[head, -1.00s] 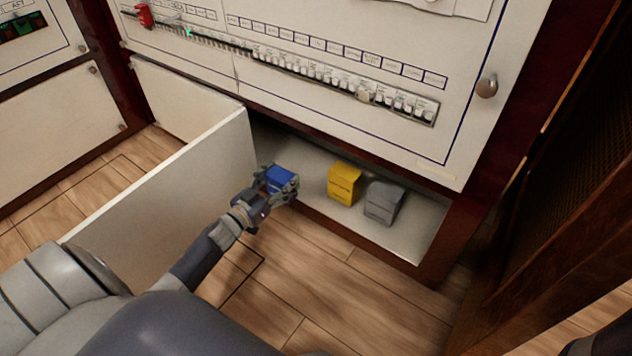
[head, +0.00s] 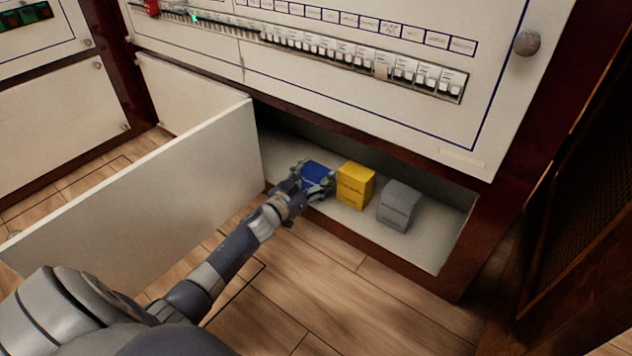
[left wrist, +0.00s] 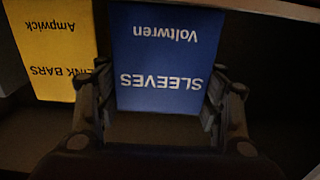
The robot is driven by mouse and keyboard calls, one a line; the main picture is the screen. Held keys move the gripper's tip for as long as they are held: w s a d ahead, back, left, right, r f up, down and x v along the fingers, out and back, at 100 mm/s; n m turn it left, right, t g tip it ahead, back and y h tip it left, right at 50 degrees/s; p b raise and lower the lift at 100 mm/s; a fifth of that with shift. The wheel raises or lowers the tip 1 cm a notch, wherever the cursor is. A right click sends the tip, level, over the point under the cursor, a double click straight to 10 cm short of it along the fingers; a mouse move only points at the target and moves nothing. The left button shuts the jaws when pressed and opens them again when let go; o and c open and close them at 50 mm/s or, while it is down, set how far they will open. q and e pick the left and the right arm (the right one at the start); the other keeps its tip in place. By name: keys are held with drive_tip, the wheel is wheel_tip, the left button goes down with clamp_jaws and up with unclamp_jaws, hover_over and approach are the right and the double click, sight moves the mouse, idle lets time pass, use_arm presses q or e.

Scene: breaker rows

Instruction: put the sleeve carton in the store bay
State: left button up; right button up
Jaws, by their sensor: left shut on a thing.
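The sleeve carton (head: 317,171) is a blue box. In the left wrist view its label (left wrist: 160,81) reads "SLEEVES" and "Voltwren", upside down in the picture. My left gripper (head: 313,183) is shut on the carton, with one finger on each side of it in the left wrist view (left wrist: 160,95). The store bay (head: 440,228) is the low open compartment under the breaker panel. The carton is within the bay opening, left of a yellow carton. I cannot tell whether its base touches the bay floor. My right gripper is not in view.
The yellow carton (head: 355,187), marked "LINK BARS" in the left wrist view (left wrist: 60,50), and a grey carton (head: 398,207) stand in the bay. A white open door panel (head: 150,190) juts out at the left. The breaker panel (head: 400,120) overhangs the bay.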

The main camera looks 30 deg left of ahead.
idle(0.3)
use_arm(q)
drive_tip(key=o, duration=0.8)
drive_tip(key=shift+f, duration=0.1)
drive_tip(key=shift+o, duration=0.2)
drive_tip(key=shift+r, duration=0.2)
drive_tip(key=s+p, duration=0.7)
drive_tip(key=s, duration=0.5)
drive_tip(key=shift+a, duration=0.45)
